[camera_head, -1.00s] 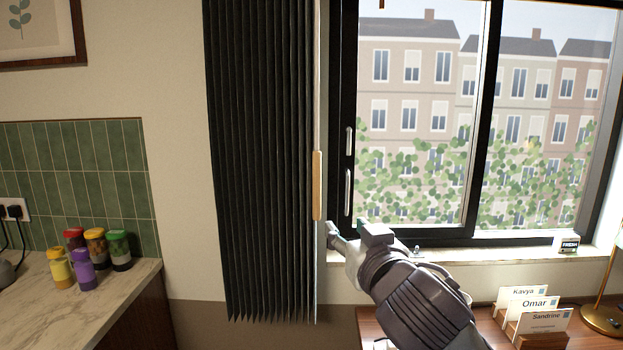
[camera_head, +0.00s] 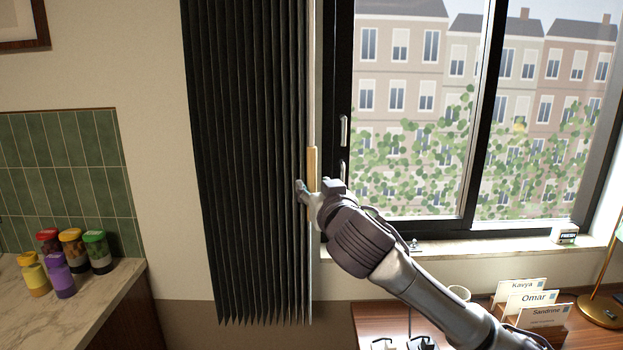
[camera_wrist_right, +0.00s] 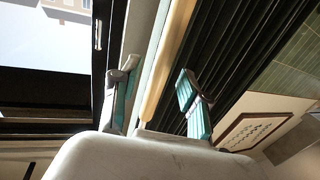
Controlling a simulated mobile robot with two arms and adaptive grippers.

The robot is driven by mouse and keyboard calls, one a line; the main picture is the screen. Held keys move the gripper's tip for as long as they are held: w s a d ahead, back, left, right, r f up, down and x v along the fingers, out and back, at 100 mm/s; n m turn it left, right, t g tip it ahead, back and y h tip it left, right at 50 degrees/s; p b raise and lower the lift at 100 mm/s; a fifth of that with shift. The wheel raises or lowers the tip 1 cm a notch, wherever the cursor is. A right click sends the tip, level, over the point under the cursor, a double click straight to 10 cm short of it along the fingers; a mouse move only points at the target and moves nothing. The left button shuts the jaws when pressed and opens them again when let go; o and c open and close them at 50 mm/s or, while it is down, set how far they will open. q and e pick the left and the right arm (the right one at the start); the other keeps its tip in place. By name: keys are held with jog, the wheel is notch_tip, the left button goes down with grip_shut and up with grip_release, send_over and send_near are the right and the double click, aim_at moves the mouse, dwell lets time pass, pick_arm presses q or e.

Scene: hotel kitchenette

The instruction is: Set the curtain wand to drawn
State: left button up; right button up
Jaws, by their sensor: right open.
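The curtain wand (camera_head: 312,167) is a light wooden upright bar on the right edge of the dark pleated curtain (camera_head: 245,170), which is gathered left of the window. My right gripper (camera_head: 317,186) is at the wand's lower part, and hides some of it. In the right wrist view the wand (camera_wrist_right: 167,75) runs between the two open fingers of the gripper (camera_wrist_right: 155,100), with gaps visible on both sides. My left gripper is in no view.
The black-framed window (camera_head: 343,110) and its sill (camera_head: 480,249) lie to the right. Below are a desk with a name-card holder (camera_head: 537,321) and a brass lamp (camera_head: 600,310). Several spice jars (camera_head: 62,275) stand on the counter at left.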

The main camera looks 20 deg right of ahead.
jog(key=shift+w+r, duration=0.15)
jog(key=shift+w, duration=1.2)
jog(key=shift+c, duration=0.5)
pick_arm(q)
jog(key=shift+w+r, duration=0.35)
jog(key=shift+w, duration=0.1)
pick_arm(e)
grip_shut()
